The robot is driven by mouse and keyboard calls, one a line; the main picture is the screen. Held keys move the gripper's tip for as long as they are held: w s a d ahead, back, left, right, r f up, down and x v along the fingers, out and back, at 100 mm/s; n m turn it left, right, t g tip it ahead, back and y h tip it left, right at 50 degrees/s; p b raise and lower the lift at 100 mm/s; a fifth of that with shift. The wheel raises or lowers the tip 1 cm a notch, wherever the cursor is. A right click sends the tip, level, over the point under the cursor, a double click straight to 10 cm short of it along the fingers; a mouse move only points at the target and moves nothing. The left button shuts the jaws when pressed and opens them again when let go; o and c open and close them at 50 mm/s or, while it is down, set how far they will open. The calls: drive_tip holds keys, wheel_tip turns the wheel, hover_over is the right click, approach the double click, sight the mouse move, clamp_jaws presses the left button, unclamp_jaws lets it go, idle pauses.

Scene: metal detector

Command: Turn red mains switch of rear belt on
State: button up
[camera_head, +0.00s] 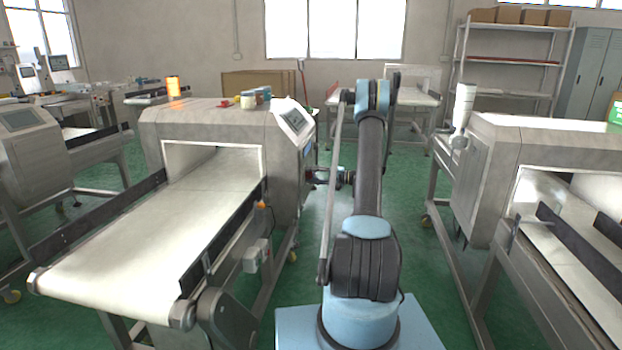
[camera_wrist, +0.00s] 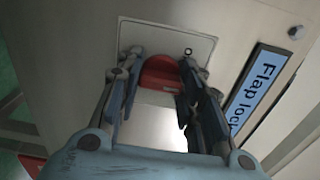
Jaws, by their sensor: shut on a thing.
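The red switch (camera_wrist: 160,72) is a rounded red knob on a pale square plate (camera_wrist: 200,45) in the wrist view. My gripper (camera_wrist: 158,82) has one finger on each side of the knob and is shut on it. The fingers hide part of its sides, so I cannot tell its exact turn. In the head view my gripper (camera_head: 315,177) is at the right side of the metal detector housing (camera_head: 212,122) on the left belt (camera_head: 140,245). The switch is hidden there.
A blue "Flap lock" label (camera_wrist: 258,88) is right of the switch in the wrist view. Another detector machine (camera_head: 490,165) stands to my right. A further belt table (camera_head: 425,97) is behind my arm. Green floor is free between the machines.

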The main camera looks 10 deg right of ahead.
drive_tip(key=m, duration=0.4)
drive_tip(key=shift+w+f+m, duration=0.1)
drive_tip(key=shift+m, duration=2.1)
drive_tip(key=o, duration=1.1)
drive_tip(key=shift+d, duration=0.15)
drive_tip(key=v, duration=1.1)
drive_tip(key=shift+d, duration=0.35)
